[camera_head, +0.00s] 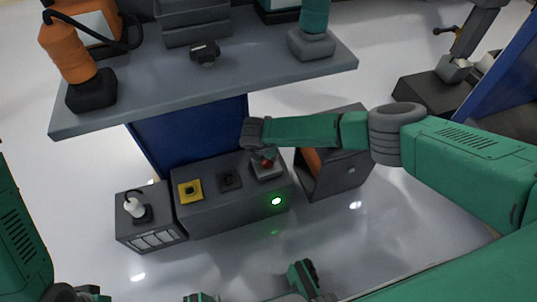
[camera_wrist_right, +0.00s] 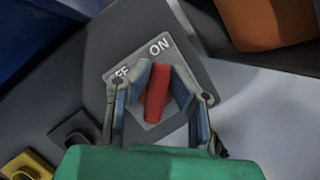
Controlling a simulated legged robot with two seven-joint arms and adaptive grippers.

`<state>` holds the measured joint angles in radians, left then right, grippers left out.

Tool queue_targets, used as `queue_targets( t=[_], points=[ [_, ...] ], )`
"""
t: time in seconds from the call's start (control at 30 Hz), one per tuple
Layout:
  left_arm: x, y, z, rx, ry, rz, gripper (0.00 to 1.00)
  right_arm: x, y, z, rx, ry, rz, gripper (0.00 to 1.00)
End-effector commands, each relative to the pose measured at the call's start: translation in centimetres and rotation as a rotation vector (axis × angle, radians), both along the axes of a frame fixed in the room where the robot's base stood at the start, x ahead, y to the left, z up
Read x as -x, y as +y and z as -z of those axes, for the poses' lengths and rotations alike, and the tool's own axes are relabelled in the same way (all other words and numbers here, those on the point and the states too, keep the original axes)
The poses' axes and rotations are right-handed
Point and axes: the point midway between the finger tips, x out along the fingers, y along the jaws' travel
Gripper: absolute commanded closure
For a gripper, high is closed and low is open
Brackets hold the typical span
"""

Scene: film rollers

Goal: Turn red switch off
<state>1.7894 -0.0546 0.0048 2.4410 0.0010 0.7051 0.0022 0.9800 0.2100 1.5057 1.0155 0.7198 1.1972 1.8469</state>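The red switch (camera_head: 266,162) sits on a grey plate at the right end of the long grey control box (camera_head: 235,209). In the right wrist view the red switch lever (camera_wrist_right: 156,95) leans toward the ON label, and the OFF label is partly covered by a finger. I cannot make out my left gripper; only my left arm shows at the left edge.
A yellow button box (camera_head: 190,190) and a black switch (camera_head: 229,180) share the control box. A green light (camera_head: 276,201) glows on its front. A small box with a white plug (camera_head: 135,207) stands left, an open dark box (camera_head: 345,172) right. A grey table (camera_head: 270,83) stands behind.

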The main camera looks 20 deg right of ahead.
Motion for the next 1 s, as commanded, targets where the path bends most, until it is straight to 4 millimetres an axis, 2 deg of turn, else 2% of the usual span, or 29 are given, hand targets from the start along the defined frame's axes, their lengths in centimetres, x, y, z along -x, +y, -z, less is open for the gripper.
queue_targets(
  t=[0.37,0.7,1.0],
  points=[
    [0.0,0.0,-0.7,0.000,0.000,0.000,0.60,0.1,0.1,-0.1,0.001,0.003,-0.102,1.00],
    [0.0,0.0,-1.9,0.000,0.000,0.000,0.60,0.0,0.5,-0.1,-0.001,0.003,-0.387,1.00],
    [0.0,0.0,-2.0,0.000,0.000,0.000,0.60,0.0,0.8,0.1,-0.002,0.003,-0.673,1.00]
  ],
)
